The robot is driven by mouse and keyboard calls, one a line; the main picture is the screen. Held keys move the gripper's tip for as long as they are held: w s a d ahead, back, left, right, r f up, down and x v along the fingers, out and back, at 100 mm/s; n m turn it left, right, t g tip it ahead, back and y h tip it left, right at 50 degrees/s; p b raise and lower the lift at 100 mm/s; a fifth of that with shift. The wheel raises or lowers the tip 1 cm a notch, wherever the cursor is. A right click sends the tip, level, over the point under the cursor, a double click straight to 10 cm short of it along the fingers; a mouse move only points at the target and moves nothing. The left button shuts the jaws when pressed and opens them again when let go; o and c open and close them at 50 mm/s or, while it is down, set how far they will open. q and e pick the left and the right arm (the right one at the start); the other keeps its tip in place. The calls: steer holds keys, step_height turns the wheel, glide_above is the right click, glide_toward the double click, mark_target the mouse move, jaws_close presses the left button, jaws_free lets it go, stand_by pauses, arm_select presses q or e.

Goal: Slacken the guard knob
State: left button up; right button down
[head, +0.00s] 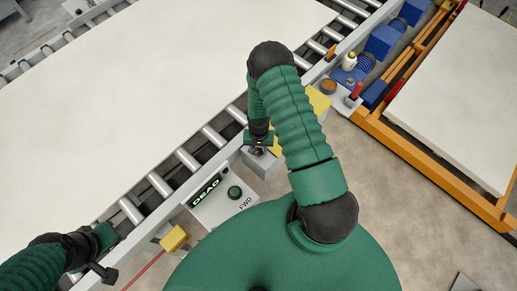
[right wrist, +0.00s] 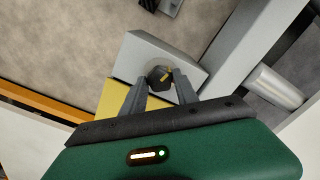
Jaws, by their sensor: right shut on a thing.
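The guard knob (right wrist: 160,76) is small, dark and round with a yellow mark on top. It sits on a grey block (right wrist: 140,52), seen in the right wrist view. My right gripper (right wrist: 159,82) has one finger on each side of the knob and is shut on it. In the head view my right gripper (head: 258,148) points down at the grey block (head: 262,163) beside the conveyor; the knob is mostly hidden there. My left gripper (head: 104,272) is at the lower left near the conveyor's edge, and its finger gap is not clear.
A control box (head: 222,200) with a "DEAD" display and a green button stands left of the block. A roller conveyor (head: 187,158) carries a large white slab (head: 130,85). An orange frame (head: 430,168) stands at right. A yellow part (head: 318,103) is behind my right arm.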

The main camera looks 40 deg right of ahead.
mark_target(259, 150)
steer(key=n+b, duration=0.1)
steer(key=n, duration=0.2)
steer(key=shift+w, duration=0.1)
steer(key=shift+n+b, duration=0.7)
steer(key=shift+n, duration=0.9)
steer(key=c, duration=0.9)
jaws_free()
steer(key=shift+c, duration=0.2)
step_height(259, 150, up, 17)
steer(key=b, duration=0.1)
steer(key=shift+b, duration=0.4)
